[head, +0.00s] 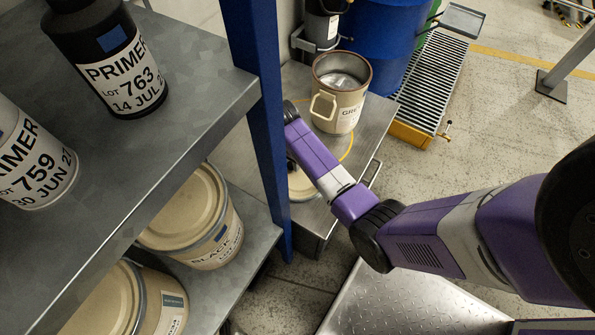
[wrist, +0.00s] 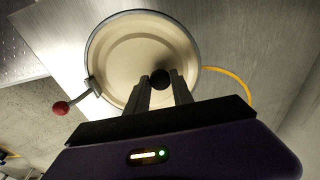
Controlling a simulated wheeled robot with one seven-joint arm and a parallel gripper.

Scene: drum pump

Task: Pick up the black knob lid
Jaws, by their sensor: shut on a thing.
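The lid (wrist: 125,50) is a round cream disc with a darker rim and a small black knob (wrist: 160,79) near its middle. In the wrist view my gripper (wrist: 160,90) reaches over the lid, its two fingers closed on the knob. In the head view, part of the cream lid (head: 302,187) shows low over the steel bench, beside and behind my purple arm. My fingertips are hidden there. I cannot tell whether the lid rests on the bench or is slightly raised.
An open cream can (head: 341,100) stands on the steel bench (head: 372,135) just behind. A red ball on a lever (wrist: 60,108) sits at the lid's left edge. A blue shelf post (head: 258,110) and shelves with cans stand left. A blue drum (head: 385,45) is behind.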

